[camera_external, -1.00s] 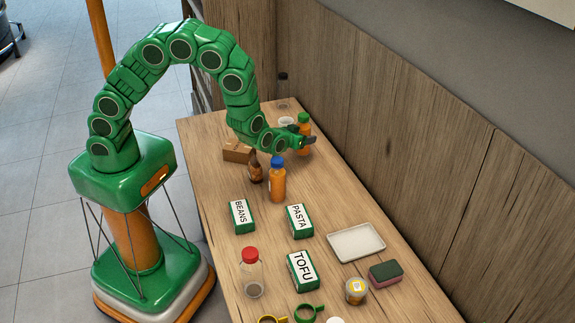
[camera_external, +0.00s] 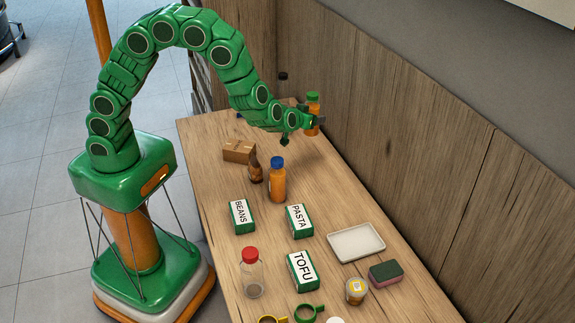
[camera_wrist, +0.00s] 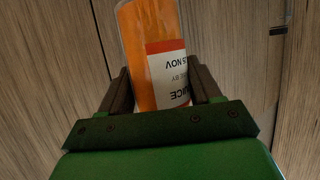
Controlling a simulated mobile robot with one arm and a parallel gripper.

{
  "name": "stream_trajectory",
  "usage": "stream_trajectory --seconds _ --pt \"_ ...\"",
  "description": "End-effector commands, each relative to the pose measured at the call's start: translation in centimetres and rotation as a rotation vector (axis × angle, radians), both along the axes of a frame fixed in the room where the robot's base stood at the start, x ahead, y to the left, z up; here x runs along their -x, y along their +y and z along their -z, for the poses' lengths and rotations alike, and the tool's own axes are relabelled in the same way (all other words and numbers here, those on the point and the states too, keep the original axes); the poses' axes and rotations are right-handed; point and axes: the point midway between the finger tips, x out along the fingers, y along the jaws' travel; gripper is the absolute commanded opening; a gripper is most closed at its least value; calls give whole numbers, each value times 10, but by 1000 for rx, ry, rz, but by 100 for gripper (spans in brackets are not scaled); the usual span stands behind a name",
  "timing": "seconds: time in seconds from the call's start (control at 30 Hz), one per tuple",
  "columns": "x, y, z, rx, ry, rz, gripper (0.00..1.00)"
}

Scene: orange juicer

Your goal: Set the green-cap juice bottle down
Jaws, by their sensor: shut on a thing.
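The green-cap juice bottle (camera_external: 313,109) is upright, full of orange juice, near the wooden wall panel at the far part of the table. My gripper (camera_external: 309,122) is shut on it and holds it above the tabletop. In the wrist view, the orange bottle (camera_wrist: 150,60) with its red and white label sits between the two dark fingers of my gripper (camera_wrist: 160,92). The cap is outside the wrist view.
A blue-cap juice bottle (camera_external: 278,180), a brown bottle (camera_external: 256,170) and a cardboard box (camera_external: 239,151) stand on the table (camera_external: 205,150) in front. A dark-capped bottle (camera_external: 283,82) stands behind my arm. A white tray (camera_external: 356,243) lies farther forward. Bare wood lies right of the blue-cap bottle.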

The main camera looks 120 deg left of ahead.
Motion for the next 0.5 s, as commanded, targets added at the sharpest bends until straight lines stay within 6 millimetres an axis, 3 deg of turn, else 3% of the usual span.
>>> stream_trajectory --seconds 0.23,0.5 --pt "-40 -9 -17 0 -7 -96 21" --pt "-67 -27 -23 1 -4 -233 21"
